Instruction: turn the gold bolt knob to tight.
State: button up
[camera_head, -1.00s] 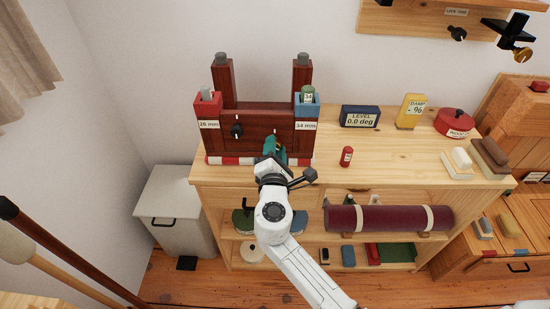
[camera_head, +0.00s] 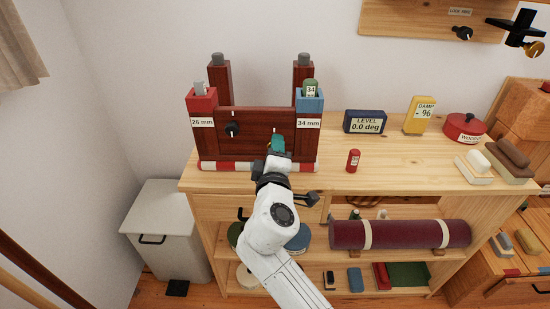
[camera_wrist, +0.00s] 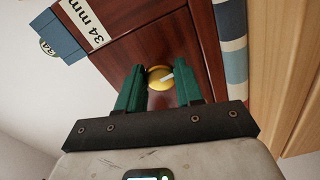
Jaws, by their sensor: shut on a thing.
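The gold bolt knob (camera_wrist: 160,77) is on the dark red wooden frame (camera_head: 257,115), with a white pointer mark on its face. In the wrist view my gripper's green fingers (camera_wrist: 161,84) stand on either side of it, shut on it. In the head view my gripper (camera_head: 276,142) reaches the right part of the frame's front and hides the knob. A black knob (camera_head: 232,130) with a white mark sits to its left. The frame carries a red block (camera_head: 203,103) labelled 26 mm and a blue block (camera_head: 309,103) labelled 34 mm.
On the bench (camera_head: 385,160) stand a level display (camera_head: 363,122) reading 0.0 deg, a small red bottle (camera_head: 353,160), a yellow damp meter (camera_head: 419,116) and a red pot (camera_head: 464,128). A white bin (camera_head: 165,225) stands left.

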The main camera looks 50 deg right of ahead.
jog(key=shift+f+m+b, duration=0.15)
jog(key=shift+m+b, duration=0.3)
jog(key=shift+m, duration=0.25)
jog(key=o, duration=1)
jog(key=shift+a, duration=0.1)
jog(key=v, duration=1)
jog(key=shift+s+a, duration=0.2)
jog(key=shift+s, duration=0.1)
